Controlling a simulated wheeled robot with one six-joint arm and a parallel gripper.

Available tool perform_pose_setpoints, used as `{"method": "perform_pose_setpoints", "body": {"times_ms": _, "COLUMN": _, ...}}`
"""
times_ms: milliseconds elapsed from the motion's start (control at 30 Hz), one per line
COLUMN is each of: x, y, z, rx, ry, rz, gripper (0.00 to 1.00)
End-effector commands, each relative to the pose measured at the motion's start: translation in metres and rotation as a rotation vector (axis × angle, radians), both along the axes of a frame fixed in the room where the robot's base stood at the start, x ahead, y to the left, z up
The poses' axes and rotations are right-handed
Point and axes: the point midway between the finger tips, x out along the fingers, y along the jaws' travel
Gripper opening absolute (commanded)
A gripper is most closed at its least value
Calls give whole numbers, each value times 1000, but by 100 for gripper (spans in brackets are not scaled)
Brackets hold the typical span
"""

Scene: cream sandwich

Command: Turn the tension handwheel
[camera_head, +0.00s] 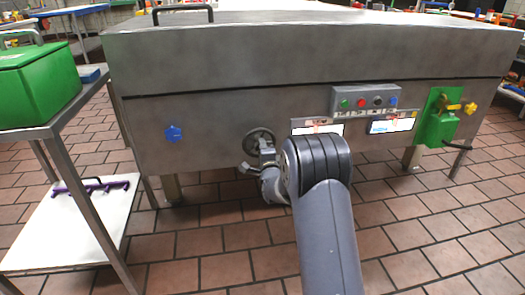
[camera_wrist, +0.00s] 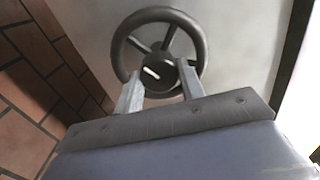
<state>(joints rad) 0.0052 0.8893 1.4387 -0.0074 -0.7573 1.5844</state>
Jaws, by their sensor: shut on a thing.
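The tension handwheel is a dark, round, spoked wheel (camera_head: 259,137) on the front face of the steel machine (camera_head: 230,105). In the wrist view the handwheel (camera_wrist: 204,48) fills the upper middle, with a dark hub that bears a white mark. My gripper (camera_head: 256,160) reaches up to it from below and the right. In the wrist view my gripper's two fingers (camera_wrist: 160,85) stand on either side of the hub and are shut on the wheel. The exact contact of the fingertips is hard to see.
A control panel (camera_head: 365,99) with several coloured buttons is right of the wheel. A blue knob (camera_head: 174,134) is at its left. A green bracket (camera_head: 437,128) with a yellow knob is at the right. A steel cart (camera_head: 62,127) carries a green box (camera_head: 38,88). The tiled floor in front is clear.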

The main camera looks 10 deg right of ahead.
Motion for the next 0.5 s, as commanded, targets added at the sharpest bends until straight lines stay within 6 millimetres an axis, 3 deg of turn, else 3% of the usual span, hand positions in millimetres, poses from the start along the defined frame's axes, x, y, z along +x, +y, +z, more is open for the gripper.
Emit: {"method": "perform_pose_setpoints", "body": {"times_ms": 500, "x": 0, "y": 0, "z": 0, "rx": 59, "ry": 0, "rz": 0, "gripper": 15}}
